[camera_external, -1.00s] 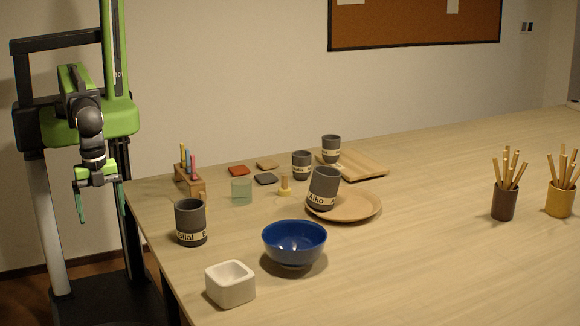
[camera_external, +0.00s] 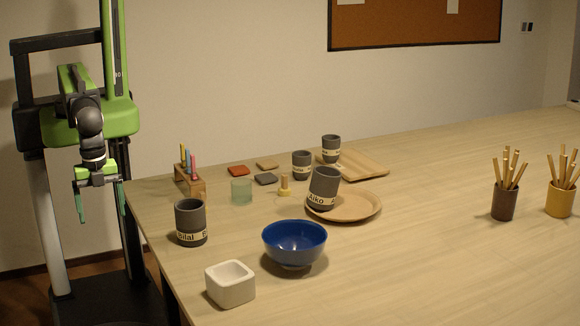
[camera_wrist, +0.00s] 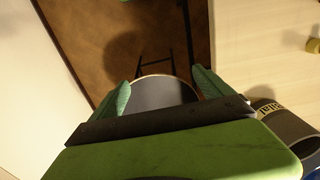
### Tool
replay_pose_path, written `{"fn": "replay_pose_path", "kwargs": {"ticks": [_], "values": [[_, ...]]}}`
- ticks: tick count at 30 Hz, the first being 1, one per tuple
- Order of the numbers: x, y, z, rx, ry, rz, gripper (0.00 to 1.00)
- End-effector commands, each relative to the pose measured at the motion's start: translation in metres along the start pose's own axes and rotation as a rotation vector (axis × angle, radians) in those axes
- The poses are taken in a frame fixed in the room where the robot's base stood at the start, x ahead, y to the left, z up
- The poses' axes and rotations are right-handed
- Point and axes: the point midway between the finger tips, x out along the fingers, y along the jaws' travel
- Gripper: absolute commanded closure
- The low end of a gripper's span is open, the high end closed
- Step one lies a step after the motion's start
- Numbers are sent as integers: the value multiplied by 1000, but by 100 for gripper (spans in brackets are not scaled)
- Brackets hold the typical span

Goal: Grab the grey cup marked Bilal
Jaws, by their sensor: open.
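The grey cup marked Bilal (camera_external: 190,218) stands upright near the left edge of the table in the external view, its pale name band facing the camera. In the wrist view the cup (camera_wrist: 288,131) is at the lower right, partly cut off by my gripper body, with part of its band readable. My gripper (camera_external: 101,203) is open and empty. It points down to the left of the table edge, apart from the cup. In the wrist view the green fingers of my gripper (camera_wrist: 160,80) are spread, with floor below.
A grey cup marked Aiko (camera_external: 324,187) leans on a wooden plate (camera_external: 365,207). Two smaller grey cups (camera_external: 302,165) stand behind, their labels unreadable. A blue bowl (camera_external: 294,241) and white square pot (camera_external: 230,284) are near Bilal's cup. A glass (camera_external: 241,191) and pen block (camera_external: 190,181) stand behind it.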

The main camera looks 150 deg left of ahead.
Motion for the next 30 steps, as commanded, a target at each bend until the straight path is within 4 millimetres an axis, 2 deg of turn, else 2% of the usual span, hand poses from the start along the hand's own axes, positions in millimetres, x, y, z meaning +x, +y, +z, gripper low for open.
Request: {"fn": "replay_pose_path", "kwargs": {"ticks": [18, 20, 22, 24, 25, 27, 30], "values": [[0, 0, -1, -17, 5, 0, 6], [0, -2, -11, -61, 43, -6, 6], [-4, -9, -39, -145, 132, -22, 6], [-40, -36, -70, -258, 232, -41, 6], [-53, -48, -79, -298, 265, -47, 6], [-80, -77, -95, -373, 326, -61, 6], [-116, -118, -107, -450, 381, -82, 6]]}}
